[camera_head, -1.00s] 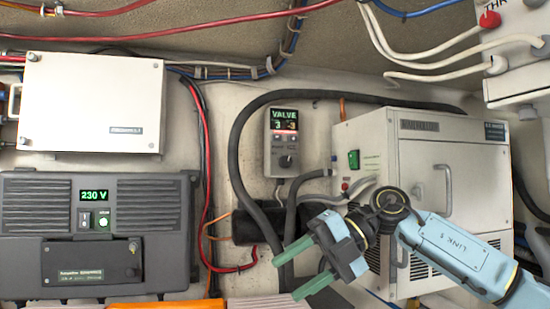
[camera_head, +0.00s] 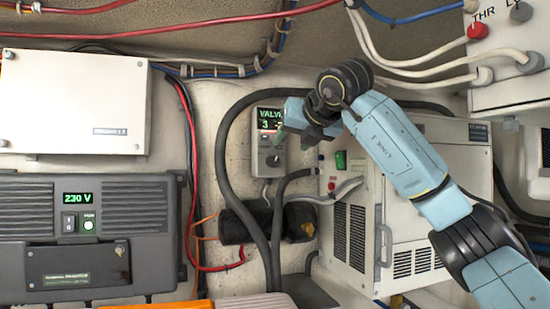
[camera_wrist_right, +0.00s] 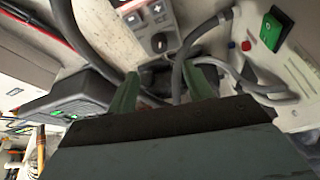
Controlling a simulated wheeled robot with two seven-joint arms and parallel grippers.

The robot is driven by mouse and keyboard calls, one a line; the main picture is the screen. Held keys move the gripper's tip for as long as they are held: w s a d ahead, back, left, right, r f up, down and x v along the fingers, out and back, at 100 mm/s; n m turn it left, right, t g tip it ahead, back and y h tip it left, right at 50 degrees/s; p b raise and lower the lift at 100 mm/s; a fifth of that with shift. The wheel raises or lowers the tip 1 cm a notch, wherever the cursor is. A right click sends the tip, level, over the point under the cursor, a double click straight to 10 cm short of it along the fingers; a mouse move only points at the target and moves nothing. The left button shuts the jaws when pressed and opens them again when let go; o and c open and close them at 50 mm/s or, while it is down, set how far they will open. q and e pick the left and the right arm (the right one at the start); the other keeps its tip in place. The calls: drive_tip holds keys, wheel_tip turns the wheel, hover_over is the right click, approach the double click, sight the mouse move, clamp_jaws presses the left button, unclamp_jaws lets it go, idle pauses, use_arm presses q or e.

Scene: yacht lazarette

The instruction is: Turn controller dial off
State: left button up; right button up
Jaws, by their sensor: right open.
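The grey VALVE controller (camera_head: 268,142) is mounted upright on the back wall, with a lit display at its top and a dark round dial (camera_head: 273,160) on its lower face. In the right wrist view the dial (camera_wrist_right: 159,42) shows above and between the green fingertips, with the plus and minus buttons over it. My right gripper (camera_head: 286,137) is in front of the controller's right side and covers part of its display. Its fingers (camera_wrist_right: 163,84) are apart and hold nothing. Contact with the dial does not show. My left gripper is out of view.
A white box unit (camera_head: 345,215) with a green switch stands right of the controller. Black hoses (camera_head: 222,150) curve around the controller. A dark 230 V unit (camera_head: 90,235) and a white panel (camera_head: 75,100) are at left. Cables run overhead.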

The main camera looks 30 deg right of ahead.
sight(275, 161)
drive_tip(key=p+x, duration=0.2)
drive_tip(key=x, duration=0.8)
drive_tip(key=shift+w+f, duration=0.15)
drive_tip(key=shift+w, duration=0.05)
drive_tip(key=c, duration=1)
